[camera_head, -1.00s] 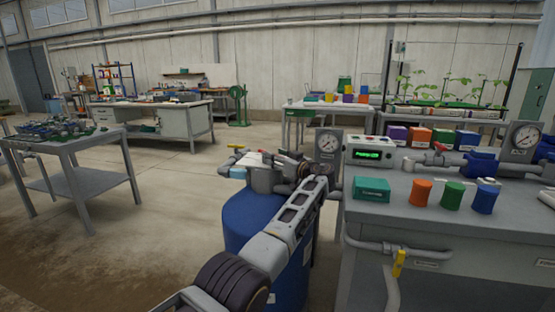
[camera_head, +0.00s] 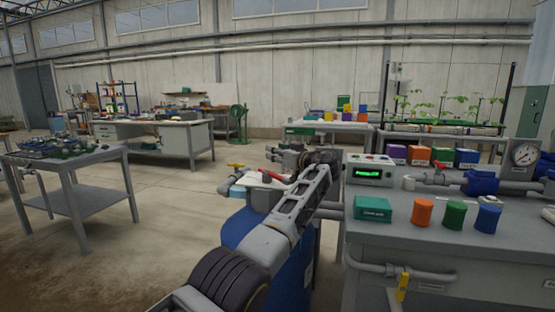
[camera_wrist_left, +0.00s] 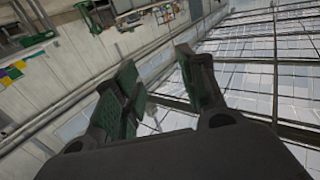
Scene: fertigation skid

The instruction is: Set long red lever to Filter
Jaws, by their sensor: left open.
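A red lever (camera_head: 271,176) shows above the blue drum, beside pale pipework and close to my left wrist. A second, smaller red handle (camera_head: 437,167) sits on the bench pipework at the right. I cannot read a Filter mark on either. My left gripper (camera_head: 272,153) is at the end of the arm, a little above and behind the first red lever in the picture, apart from it as far as I can tell. In the left wrist view its dark green fingers (camera_wrist_left: 160,88) are spread and empty, facing the wall and roof windows. My right gripper is not in view.
The blue drum (camera_head: 294,262) stands under my left arm. A yellow handle (camera_head: 236,166) is left of the red lever. The grey bench (camera_head: 475,241) at the right carries a green box (camera_head: 372,208), coloured jars and a gauge (camera_head: 525,155).

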